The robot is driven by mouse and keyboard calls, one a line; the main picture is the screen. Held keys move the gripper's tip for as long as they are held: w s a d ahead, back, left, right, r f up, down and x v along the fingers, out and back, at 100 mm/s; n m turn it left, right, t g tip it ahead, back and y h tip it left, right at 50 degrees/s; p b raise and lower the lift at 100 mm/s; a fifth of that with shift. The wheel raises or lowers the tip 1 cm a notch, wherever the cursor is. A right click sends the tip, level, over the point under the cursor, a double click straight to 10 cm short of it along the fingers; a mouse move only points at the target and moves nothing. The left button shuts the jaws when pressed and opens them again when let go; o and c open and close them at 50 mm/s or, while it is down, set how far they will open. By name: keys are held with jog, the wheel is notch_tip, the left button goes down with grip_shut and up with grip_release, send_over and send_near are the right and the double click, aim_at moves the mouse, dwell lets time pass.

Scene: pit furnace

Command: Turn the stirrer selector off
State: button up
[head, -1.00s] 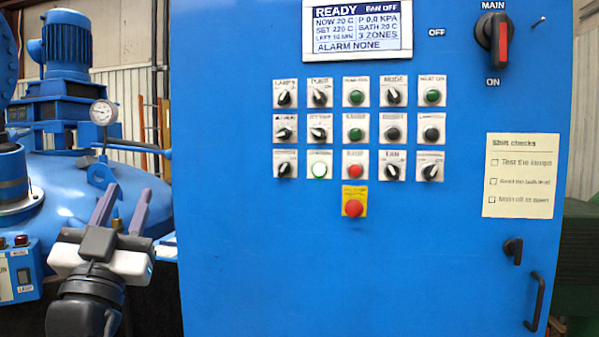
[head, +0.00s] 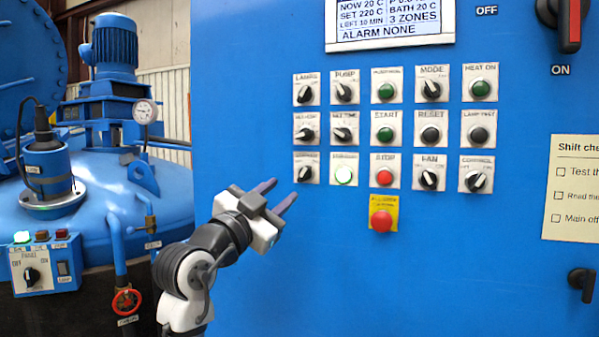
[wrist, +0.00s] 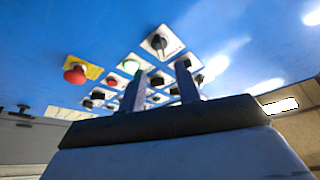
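The blue cabinet carries rows of black selector knobs and push buttons. The labels are small; I cannot read one as stirrer with certainty. A bottom-left selector (head: 306,174) has a blurred label, and its knob is tilted to the upper right. A large knob (wrist: 159,41) shows nearest in the wrist view, probably this one. A small box at the left has another selector (head: 31,276), with a label like "PANEL". My gripper (head: 281,194) is open and empty, below and left of the bottom-left selector, its fingers pointing up and right; it also shows in the wrist view (wrist: 160,85).
A lit green button (head: 344,175) sits right of the bottom-left selector. A red stop button (head: 384,179) and a red mushroom button (head: 381,221) stand farther right. The main switch (head: 568,25) is at upper right. A vessel with a motor (head: 115,50) stands left.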

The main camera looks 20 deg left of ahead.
aim_at(303, 174)
jog(key=p+x, duration=0.1)
jog(key=x, duration=0.6)
jog(key=shift+w+r+p, duration=0.15)
jog(key=shift+w+p, duration=0.15)
jog(key=shift+c, duration=0.4)
grip_shut()
